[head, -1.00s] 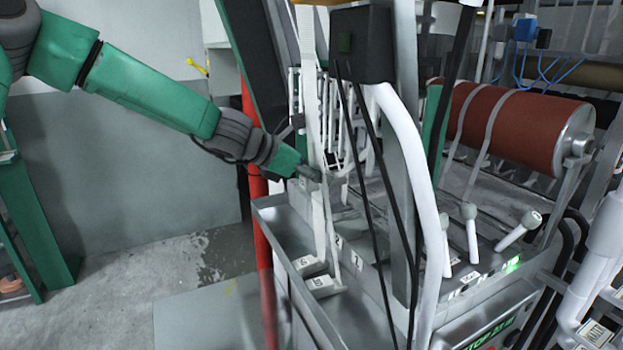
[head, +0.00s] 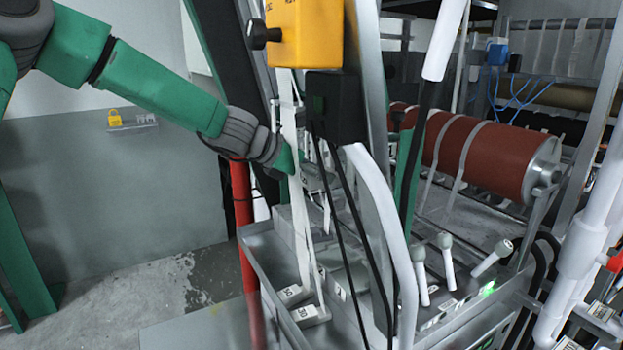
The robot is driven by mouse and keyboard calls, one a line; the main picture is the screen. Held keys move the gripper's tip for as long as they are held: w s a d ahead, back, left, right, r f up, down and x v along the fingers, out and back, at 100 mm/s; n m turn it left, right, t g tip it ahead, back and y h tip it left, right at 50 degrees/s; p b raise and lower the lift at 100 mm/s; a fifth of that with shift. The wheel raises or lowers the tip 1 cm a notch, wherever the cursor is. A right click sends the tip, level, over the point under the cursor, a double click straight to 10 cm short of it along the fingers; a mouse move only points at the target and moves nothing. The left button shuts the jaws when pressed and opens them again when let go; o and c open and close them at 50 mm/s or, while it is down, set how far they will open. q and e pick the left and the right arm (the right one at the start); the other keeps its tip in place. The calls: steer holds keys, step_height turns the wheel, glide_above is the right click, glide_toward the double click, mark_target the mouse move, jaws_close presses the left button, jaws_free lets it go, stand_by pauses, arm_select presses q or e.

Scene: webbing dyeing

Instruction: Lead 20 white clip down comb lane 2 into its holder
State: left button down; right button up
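My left gripper (head: 297,164) reaches in from the left to the white webbing strips at the comb. Its fingertips are small and partly hidden by a strip (head: 297,205), so I cannot tell whether they hold a clip. A small pale labelled piece (head: 304,179) shows beside the fingertips. Two white clip blocks with black number labels, a rear one (head: 293,293) and a front one (head: 311,314), sit low in the metal tray at the strips' lower ends; their numbers are too small to read surely. The comb lanes are mostly hidden behind the strips and a black box. My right gripper is out of view.
A yellow box (head: 305,33) and a black box (head: 336,106) hang above the tray (head: 262,262). A curved white pipe (head: 384,215) and dark cables stand in front. Several white levers (head: 447,262) and a red-brown roller (head: 478,150) are to the right. A red post (head: 243,215) stands left.

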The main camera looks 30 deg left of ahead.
mark_target(330, 170)
arm_select(q)
steer(key=shift+w+d+f, duration=0.1)
steer(key=shift+w+d, duration=1)
steer(key=shift+d, duration=0.1)
steer(key=shift+w+f, duration=0.1)
steer(key=shift+f, duration=0.65)
steer(key=shift+a+f, duration=0.4)
steer(key=shift+f, duration=0.35)
step_height(330, 170, down, 14)
steer(key=b, duration=1.1)
steer(key=shift+r, duration=0.15)
steer(key=shift+a+f+b, duration=0.15)
steer(key=shift+f+b, duration=1.5)
steer(key=shift+f, duration=0.5)
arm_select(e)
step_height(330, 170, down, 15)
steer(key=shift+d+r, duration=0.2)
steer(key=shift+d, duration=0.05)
